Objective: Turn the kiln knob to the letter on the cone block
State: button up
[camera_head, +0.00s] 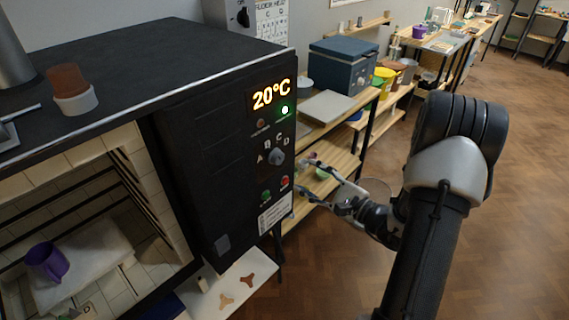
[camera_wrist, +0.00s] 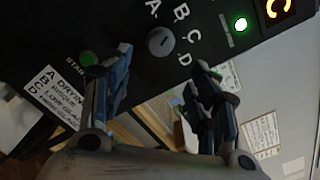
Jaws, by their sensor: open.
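The round grey kiln knob (camera_head: 276,157) sits on the black control panel, with the letters A, B, C, D around it. It also shows in the wrist view (camera_wrist: 160,42), with a pale mark on its face; I cannot tell which letter it points to. My gripper (camera_head: 306,178) is open and empty, its fingers apart and to the right of the panel, below the knob's level. In the wrist view its fingertips (camera_wrist: 163,62) are on either side below the knob, not touching it. A pale block (camera_head: 88,311) with a dark letter, perhaps D, shows partly at the kiln chamber's bottom.
Green (camera_head: 266,194) and red (camera_head: 285,181) buttons sit below the knob. The display (camera_head: 271,95) reads 20°C beside a lit green lamp (camera_head: 285,110). A purple mug (camera_head: 46,261) stands in the open chamber. Wooden shelves (camera_head: 325,180) stand behind my gripper.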

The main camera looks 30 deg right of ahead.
aim_at(281, 160)
jog(key=b+x, duration=0.1)
jog(key=x, duration=0.9)
jog(key=c, duration=1.1)
